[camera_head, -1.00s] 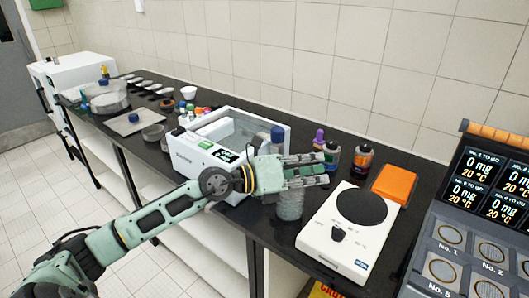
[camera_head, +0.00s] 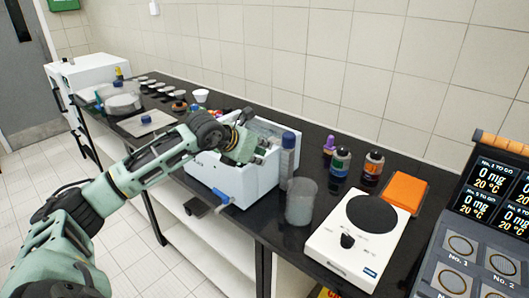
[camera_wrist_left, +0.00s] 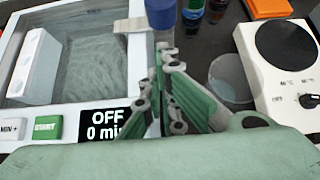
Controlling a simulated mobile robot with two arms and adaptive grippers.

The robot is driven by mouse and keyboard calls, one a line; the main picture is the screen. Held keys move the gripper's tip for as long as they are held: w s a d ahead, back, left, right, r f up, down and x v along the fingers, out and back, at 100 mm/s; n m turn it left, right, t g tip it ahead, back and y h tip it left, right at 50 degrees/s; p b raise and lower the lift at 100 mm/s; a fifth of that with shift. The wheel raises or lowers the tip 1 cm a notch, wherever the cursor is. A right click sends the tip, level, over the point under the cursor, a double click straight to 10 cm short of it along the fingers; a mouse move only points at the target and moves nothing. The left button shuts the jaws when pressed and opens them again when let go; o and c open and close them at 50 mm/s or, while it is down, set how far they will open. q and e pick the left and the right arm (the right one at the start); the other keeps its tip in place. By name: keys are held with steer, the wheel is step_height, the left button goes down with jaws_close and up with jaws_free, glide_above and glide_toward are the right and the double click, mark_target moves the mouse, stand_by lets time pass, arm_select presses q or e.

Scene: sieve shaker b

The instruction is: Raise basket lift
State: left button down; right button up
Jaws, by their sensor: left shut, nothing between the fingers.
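The white bath unit (camera_head: 235,186) stands on the black bench in the head view, with its open tank. In the left wrist view its front panel shows a display (camera_wrist_left: 104,123) reading OFF, 0 min, and a green START key (camera_wrist_left: 47,127). The clear tank (camera_wrist_left: 85,62) holds a rippled liquid. A white block (camera_wrist_left: 37,65) sits at the tank's left, and a small beige tab (camera_wrist_left: 131,25) is on its far right rim. I cannot tell which part is the basket lift. My left gripper (camera_head: 265,150) is shut and empty over the unit's right end, hiding part of it; its fingers (camera_wrist_left: 165,52) show close up in the wrist view.
A blue-capped bottle (camera_head: 288,157) and a clear beaker (camera_head: 301,203) stand close right of the unit. A white hotplate (camera_head: 345,250), an orange pad (camera_head: 405,191) and reagent bottles (camera_head: 340,165) are further right. Dishes (camera_head: 124,104) stand at the left.

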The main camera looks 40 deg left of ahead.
arm_select(q)
steer(key=x, duration=0.8)
steer(key=shift+w+d, duration=0.1)
